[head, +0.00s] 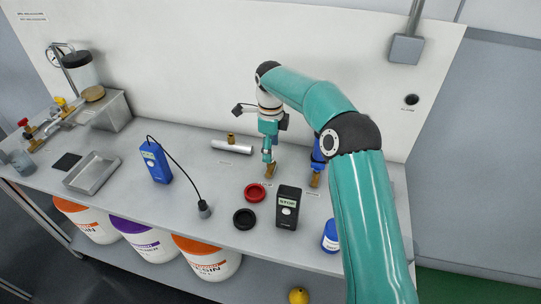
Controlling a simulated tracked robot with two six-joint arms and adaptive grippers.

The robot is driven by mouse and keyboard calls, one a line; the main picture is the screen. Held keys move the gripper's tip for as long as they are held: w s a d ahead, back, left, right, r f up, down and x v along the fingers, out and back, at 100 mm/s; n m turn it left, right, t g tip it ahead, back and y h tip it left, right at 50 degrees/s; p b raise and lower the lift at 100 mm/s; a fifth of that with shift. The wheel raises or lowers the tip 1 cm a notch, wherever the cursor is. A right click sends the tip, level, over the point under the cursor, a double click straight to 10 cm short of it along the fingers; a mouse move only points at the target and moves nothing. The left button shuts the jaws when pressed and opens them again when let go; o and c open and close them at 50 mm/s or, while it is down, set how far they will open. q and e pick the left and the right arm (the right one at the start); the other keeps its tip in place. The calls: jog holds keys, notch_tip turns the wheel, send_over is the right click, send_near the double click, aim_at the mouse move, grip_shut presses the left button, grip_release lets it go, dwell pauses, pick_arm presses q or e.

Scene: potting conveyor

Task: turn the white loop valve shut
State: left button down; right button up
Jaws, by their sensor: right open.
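My right gripper (267,157) points down at the back of the bench, in front of the white back panel. It is open, and its fingertips are just over a small brass fitting (270,171). I cannot make out a white loop handle there; the gripper covers that spot, and I cannot tell whether the fingers touch anything. A blue-handled fitting (318,150) with a brass lower part (316,180) stands just to the right, partly behind my right arm. My left gripper is not in view.
A silver cylinder (231,147) lies left of the gripper. A blue meter (155,161) with a cabled probe (204,209) and a metal tray (92,172) are farther left.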

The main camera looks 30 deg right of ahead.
jog(key=shift+f, duration=1.25)
jog(key=c, duration=1.1)
